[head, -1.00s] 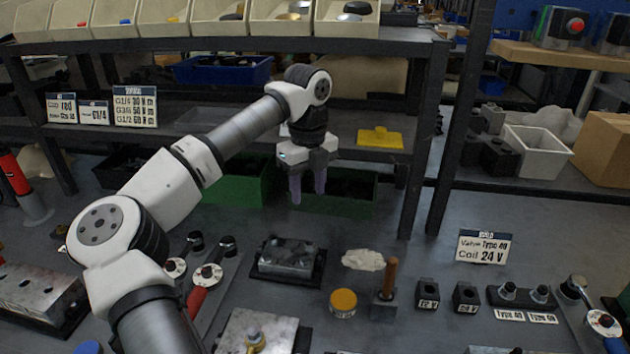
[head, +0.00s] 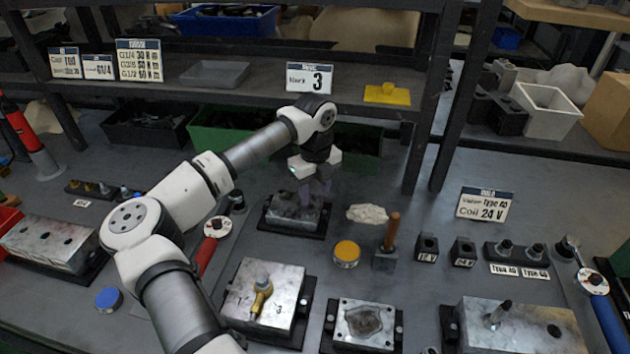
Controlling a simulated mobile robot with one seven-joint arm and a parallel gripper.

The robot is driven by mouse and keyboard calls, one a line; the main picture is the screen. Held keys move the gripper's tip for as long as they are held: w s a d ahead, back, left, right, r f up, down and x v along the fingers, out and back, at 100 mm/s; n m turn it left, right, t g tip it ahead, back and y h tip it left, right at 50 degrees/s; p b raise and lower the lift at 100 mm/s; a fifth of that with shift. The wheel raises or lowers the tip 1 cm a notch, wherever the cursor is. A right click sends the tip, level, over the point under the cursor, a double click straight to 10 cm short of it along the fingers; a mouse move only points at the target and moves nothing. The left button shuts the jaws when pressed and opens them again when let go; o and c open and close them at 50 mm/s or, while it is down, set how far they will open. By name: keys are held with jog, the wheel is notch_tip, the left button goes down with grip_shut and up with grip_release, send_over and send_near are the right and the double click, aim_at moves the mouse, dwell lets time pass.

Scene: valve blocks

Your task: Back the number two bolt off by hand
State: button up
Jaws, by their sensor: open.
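A metal block (head: 283,209) with bolts on top sits on a black base plate (head: 275,227) in the middle of the bench. My gripper (head: 314,189) is open and points down at the block's back right part. The bolts are small and partly hidden behind the fingers, and no bolt number is readable.
A pale cloth (head: 367,214), a yellow-lidded tin (head: 346,253) and a wooden-handled tool (head: 391,230) stand right of the block. A block with a brass fitting (head: 262,293) and an open-topped block (head: 364,323) are in front. The shelf (head: 245,85) is behind my arm.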

grip_shut()
jog(key=n, duration=1.1)
jog(key=shift+n, duration=0.4)
jog(key=n, duration=0.4)
jog(key=shift+c, duration=1.4)
grip_release()
